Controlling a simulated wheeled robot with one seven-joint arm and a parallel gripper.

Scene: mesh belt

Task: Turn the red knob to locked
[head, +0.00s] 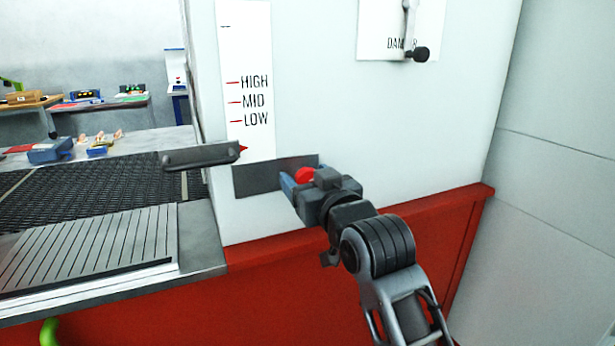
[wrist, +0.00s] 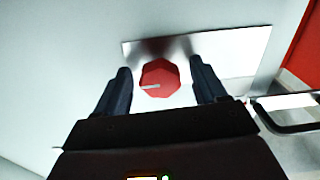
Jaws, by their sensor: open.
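The red knob (wrist: 160,78) is mounted on a metal plate (wrist: 236,52) on the pale wall. It is faceted, with a pale pointer line running from its middle toward the left in the wrist view. In the head view the knob (head: 304,175) shows only partly behind my gripper. My gripper (head: 296,186) is open in front of the plate. In the wrist view its two dark fingers (wrist: 160,88) stand to the left and right of the knob, with a gap on each side. I see no locked mark; part of the plate is hidden by my gripper.
A dark handle (head: 200,156) with a red pointer sticks out left of the plate, below a HIGH, MID, LOW scale (head: 248,100). A DAMPER lever (head: 420,54) hangs at upper right. The mesh belt (head: 90,190) lies left, and a red ledge (head: 400,212) runs below.

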